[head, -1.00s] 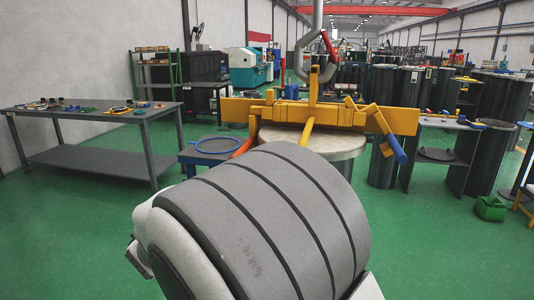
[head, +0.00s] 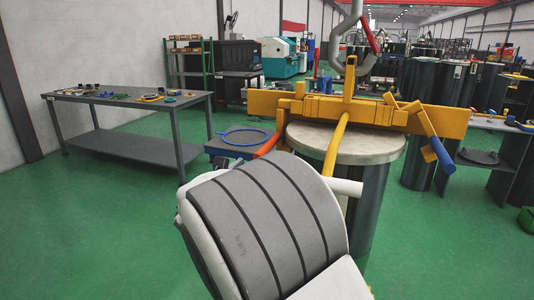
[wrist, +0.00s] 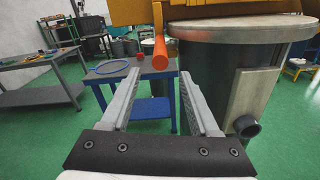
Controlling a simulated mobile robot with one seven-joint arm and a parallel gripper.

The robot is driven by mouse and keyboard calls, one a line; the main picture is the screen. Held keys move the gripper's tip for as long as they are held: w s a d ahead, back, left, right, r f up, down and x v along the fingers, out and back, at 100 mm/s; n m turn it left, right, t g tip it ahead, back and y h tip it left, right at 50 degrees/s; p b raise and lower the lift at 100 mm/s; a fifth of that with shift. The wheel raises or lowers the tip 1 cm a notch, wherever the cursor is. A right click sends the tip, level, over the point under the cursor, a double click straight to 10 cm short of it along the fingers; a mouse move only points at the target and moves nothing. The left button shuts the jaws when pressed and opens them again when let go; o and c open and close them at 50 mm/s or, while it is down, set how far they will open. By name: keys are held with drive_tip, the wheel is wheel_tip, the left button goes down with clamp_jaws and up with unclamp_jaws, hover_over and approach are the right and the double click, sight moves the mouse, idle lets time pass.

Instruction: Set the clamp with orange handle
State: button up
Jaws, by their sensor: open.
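The clamp's orange handle (head: 268,143) sticks out at the left end of a yellow beam (head: 375,112) in the head view. In the wrist view the orange handle (wrist: 160,53) shows end-on, just beyond the fingertips and between them in the picture. My gripper (wrist: 163,82) is open and empty, with its two grey fingers spread apart. The handle looks clear of both fingers. In the head view my arm hides the gripper. The beam lies over a large flanged cylinder with a pale round lid (head: 350,146).
A small blue table (wrist: 150,98) with a blue ring (wrist: 107,67) stands below the handle. A grey pipe stub (wrist: 246,126) juts from the cylinder at right. A yellow handle (head: 337,150) and blue handle (head: 442,155) are also on the beam. Green floor is open at left.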

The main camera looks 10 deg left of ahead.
sight(263, 152)
drive_tip(key=w, duration=0.3)
drive_tip(key=w+d, duration=0.1)
drive_tip(key=w, duration=0.6)
drive_tip(key=shift+w+d, duration=0.25)
drive_tip(key=shift+w, duration=0.15)
clamp_jaws()
idle(0.8)
